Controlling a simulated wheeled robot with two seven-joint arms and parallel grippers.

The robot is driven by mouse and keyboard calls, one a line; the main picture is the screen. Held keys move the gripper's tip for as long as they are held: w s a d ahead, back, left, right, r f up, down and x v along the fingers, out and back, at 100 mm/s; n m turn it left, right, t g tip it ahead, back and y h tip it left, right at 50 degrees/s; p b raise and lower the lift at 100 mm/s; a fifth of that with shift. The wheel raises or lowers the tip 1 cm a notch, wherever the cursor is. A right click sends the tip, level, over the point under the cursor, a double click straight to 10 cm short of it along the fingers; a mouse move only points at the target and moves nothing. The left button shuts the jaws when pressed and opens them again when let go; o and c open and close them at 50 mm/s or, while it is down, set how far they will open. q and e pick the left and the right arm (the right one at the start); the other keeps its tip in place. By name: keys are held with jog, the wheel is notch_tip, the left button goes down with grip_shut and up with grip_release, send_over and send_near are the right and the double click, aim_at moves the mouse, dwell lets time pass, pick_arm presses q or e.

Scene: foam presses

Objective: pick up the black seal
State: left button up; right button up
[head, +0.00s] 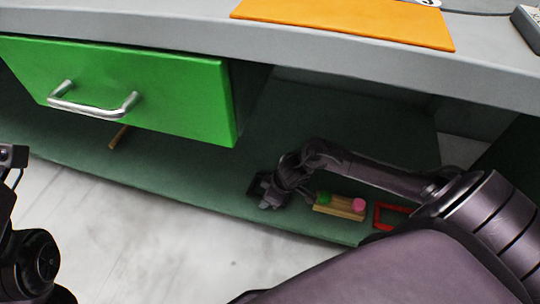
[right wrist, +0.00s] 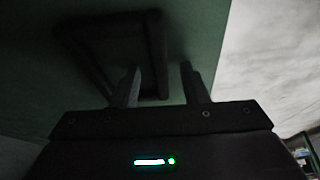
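The black seal is a dark rectangular frame (right wrist: 88,22) lying on the green shelf in the right wrist view. In the head view the black seal (head: 256,188) shows only in part beside my right gripper, which hides the rest. My right gripper (head: 268,202) reaches down over the shelf near its front edge. In the right wrist view its two fingers (right wrist: 160,78) are apart with nothing clamped, one on each side of the line of the seal's right bar. I cannot tell the height between fingertips and seal. Part of my left arm shows at the left edge, without its fingers.
A wooden block (head: 332,210) with a green and a pink piece and a red frame (head: 378,217) lie right of the gripper under my forearm. A green drawer (head: 150,85) with a metal handle hangs above the shelf. An orange mat (head: 345,20) lies on the grey tabletop.

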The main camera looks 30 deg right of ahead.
jog(key=shift+f, duration=0.1)
grip_shut()
